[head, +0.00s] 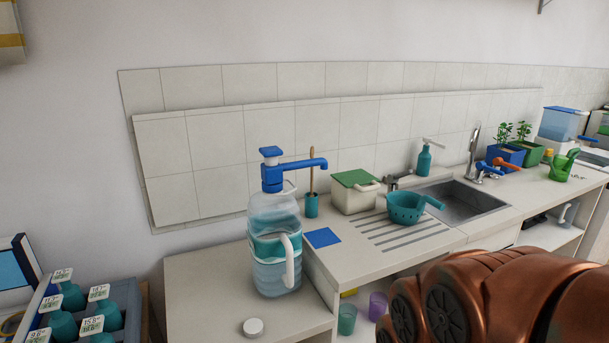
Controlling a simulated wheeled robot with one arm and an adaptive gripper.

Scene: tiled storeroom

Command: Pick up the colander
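The teal colander (404,209) sits on the ridged drainboard of the white counter, just left of the sink. It is a round bowl with small holes, and its handle points to the right. In the head view a large copper-coloured part of my arm fills the lower right corner, in front of the counter. My gripper's fingers cannot be made out, and nothing touches the colander.
A white box with a green lid (354,191) stands behind the colander. The sink (462,203) has a tap, a teal soap bottle (424,160) and plants nearby.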

